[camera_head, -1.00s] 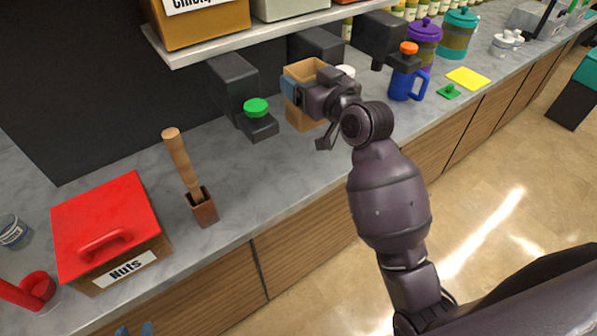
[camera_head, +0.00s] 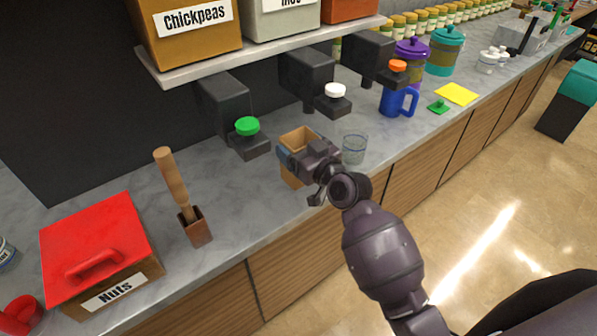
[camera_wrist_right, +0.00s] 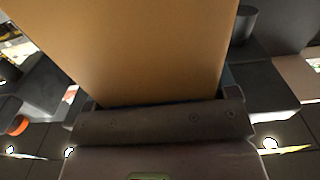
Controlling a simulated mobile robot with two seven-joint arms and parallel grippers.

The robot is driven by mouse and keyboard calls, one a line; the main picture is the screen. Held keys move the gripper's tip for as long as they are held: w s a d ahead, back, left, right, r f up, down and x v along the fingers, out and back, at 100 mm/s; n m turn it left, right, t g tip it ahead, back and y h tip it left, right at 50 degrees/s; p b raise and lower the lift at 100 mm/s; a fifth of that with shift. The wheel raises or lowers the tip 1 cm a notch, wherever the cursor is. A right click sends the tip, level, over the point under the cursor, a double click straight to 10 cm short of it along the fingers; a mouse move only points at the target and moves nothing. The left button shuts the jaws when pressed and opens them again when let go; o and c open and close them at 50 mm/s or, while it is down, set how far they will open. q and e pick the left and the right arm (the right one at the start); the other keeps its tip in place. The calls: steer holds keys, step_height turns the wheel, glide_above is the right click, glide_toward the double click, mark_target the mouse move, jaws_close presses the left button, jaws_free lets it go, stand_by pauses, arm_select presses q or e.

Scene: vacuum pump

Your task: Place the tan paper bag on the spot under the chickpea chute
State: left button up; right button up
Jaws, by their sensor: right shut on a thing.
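The tan paper bag (camera_head: 298,137) is upright with its open top facing up. My right gripper (camera_head: 300,160) is shut on its side, and the bag fills the middle of the right wrist view (camera_wrist_right: 130,50). The bag is over the counter's front part, right of and nearer than the chickpea chute (camera_head: 224,97), which has a green knob (camera_head: 246,126) and hangs under the Chickpeas bin (camera_head: 190,30). Whether the bag's base touches the counter is hard to tell. My left gripper does not show.
A clear glass (camera_head: 354,149) stands just right of the bag. The middle chute with a white knob (camera_head: 335,90) is behind. A wooden-handled tool in a block (camera_head: 195,226) and a red-lidded Nuts box (camera_head: 98,245) stand left. Grey counter (camera_head: 240,195) is bare between block and bag.

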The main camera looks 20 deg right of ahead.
step_height(320, 180, down, 7)
steer(key=shift+b, duration=0.55)
steer(key=shift+f, duration=0.3)
steer(key=shift+f, duration=0.2)
steer(key=o, duration=0.9)
steer(key=v, duration=0.3)
steer(key=b+v, duration=0.1)
steer(key=v, duration=0.6)
steer(key=shift+s+d+r, duration=0.3)
steer(key=shift+d+r, duration=0.1)
